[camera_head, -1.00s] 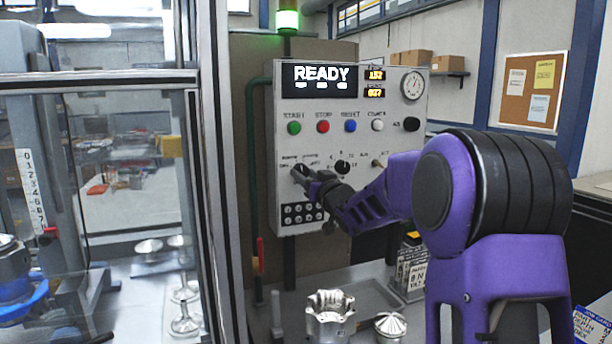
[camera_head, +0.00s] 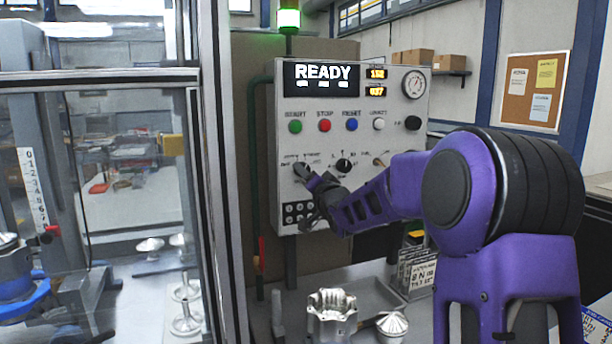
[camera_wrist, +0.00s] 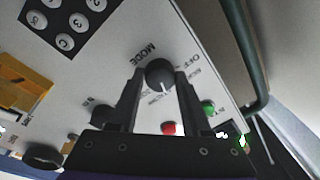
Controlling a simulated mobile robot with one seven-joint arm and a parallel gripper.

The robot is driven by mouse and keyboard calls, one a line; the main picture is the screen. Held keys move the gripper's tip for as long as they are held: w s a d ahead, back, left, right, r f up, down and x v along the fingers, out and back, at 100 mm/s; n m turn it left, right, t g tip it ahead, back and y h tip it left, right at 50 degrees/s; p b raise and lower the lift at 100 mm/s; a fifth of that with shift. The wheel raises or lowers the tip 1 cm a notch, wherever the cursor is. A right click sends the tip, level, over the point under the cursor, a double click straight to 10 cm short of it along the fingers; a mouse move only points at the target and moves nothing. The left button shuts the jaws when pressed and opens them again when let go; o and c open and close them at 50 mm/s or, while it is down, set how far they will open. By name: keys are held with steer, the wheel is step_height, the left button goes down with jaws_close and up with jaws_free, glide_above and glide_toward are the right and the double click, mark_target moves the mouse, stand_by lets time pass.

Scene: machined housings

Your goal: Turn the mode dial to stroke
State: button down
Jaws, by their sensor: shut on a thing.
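The control panel (camera_head: 400,155) is a light grey upright box with a READY display. In the wrist view the mode dial (camera_wrist: 160,74) is a dark round knob with a white pointer line, beside the printed word MODE. The line points toward the coloured buttons, and the position labels around it are partly hidden. My gripper (camera_wrist: 159,82) is shut on the mode dial, one finger on each side. In the head view my gripper (camera_head: 305,174) reaches the panel's lower left and mostly hides the dial there.
Green (camera_head: 295,126), red (camera_head: 324,125), blue (camera_head: 351,124) and white buttons sit above the dial. Another black knob (camera_head: 344,165) is to its right, and a keypad (camera_head: 298,212) is below. A metal housing (camera_head: 331,314) stands on the bench. A glazed enclosure frame is at left.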

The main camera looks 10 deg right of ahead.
steer(key=shift+r, duration=0.15)
steer(key=shift+c, duration=1.8)
jaws_free()
steer(key=b+v, duration=0.1)
steer(key=v, duration=1.6)
steer(key=shift+s, duration=0.2)
